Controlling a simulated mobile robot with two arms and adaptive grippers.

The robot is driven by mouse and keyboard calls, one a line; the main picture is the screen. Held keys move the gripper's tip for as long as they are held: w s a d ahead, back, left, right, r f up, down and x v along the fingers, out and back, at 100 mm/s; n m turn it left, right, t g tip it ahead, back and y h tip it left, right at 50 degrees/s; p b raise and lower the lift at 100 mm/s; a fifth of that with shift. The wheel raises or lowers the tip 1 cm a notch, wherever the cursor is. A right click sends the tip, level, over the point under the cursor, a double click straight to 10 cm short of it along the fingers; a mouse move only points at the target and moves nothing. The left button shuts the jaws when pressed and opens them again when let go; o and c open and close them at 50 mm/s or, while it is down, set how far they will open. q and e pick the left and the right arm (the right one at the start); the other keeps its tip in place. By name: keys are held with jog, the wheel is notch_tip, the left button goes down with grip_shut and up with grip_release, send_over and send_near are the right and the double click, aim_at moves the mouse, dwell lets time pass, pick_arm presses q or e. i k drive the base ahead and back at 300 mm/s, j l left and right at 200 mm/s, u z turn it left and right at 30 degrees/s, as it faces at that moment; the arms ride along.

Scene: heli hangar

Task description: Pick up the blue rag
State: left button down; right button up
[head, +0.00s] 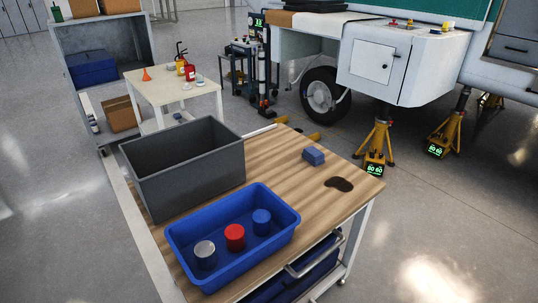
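The blue rag (314,156) is a small, folded blue block of cloth. It lies on the wooden top of the workbench (290,191), towards the back right, apart from the other things on it. A dark brown stain or puddle (339,184) is on the bench top just in front and to the right of the rag. Neither of my grippers shows in the head view.
On the same bench stand a large grey crate (190,193) and a blue tray (180,243) holding three cans. Behind are a white table (160,92), a grey shelf (142,50), a white vehicle (418,70) and yellow jack stands (375,145). Floor at right is clear.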

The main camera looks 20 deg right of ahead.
aim_at(312, 154)
jog(key=l+u, duration=0.45)
jog(key=i+l+u, duration=0.1)
jog(key=l+u, duration=0.55)
jog(key=u, duration=0.2)
jog(key=k+l+u, duration=0.15)
jog(key=l+u, duration=0.25)
jog(key=k+l+u, duration=0.15)
jog(key=l, duration=0.35)
jog(key=k+l+u, duration=0.15)
jog(key=k+l, duration=0.15)
jog(key=l, duration=0.15)
jog(key=k+l+u, duration=0.15)
jog(key=l, duration=0.3)
jog(key=k+l+u, duration=0.15)
jog(key=k+l, duration=0.2)
jog(key=k, duration=0.05)
